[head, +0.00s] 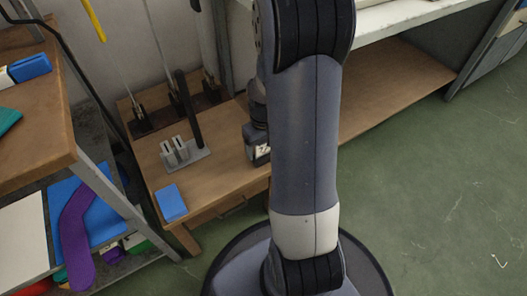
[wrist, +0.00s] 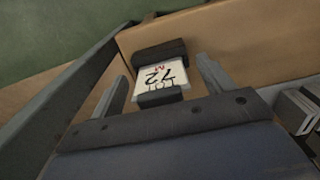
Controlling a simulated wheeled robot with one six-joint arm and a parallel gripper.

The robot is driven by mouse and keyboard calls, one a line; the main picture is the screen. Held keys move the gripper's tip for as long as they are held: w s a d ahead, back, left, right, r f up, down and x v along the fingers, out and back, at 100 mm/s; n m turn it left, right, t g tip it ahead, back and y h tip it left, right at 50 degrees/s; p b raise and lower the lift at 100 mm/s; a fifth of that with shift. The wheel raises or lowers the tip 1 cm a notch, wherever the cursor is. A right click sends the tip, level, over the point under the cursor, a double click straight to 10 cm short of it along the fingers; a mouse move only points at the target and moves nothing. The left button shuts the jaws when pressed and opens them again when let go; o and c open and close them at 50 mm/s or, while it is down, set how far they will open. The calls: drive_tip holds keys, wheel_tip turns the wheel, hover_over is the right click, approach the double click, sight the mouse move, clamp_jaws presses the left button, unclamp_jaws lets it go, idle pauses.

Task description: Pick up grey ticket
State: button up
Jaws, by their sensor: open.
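In the wrist view, a pale ticket (wrist: 163,82) with the upside-down marking "LOT 72" sits between dark pieces at its upper and lower edges. My gripper (wrist: 162,70) is open, with one finger to the left of the ticket and one to the right. Gaps show on both sides, and I cannot tell the exact height between fingers and ticket. In the head view, the ticket (head: 263,151) shows as a small pale patch on a dark piece beside my arm, over the low wooden bench. My arm hides much of that area.
The wooden bench (head: 225,172) holds a grey two-pronged block (head: 182,152), a blue square (head: 171,203) and upright rods in dark bases. A shelf at left holds a purple sock-shaped piece (head: 76,232). Green floor (head: 440,190) is open at right.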

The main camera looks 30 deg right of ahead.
drive_tip(key=shift+f, duration=0.1)
drive_tip(key=shift+c, duration=0.3)
drive_tip(key=c, duration=0.7)
drive_tip(key=shift+c, duration=0.2)
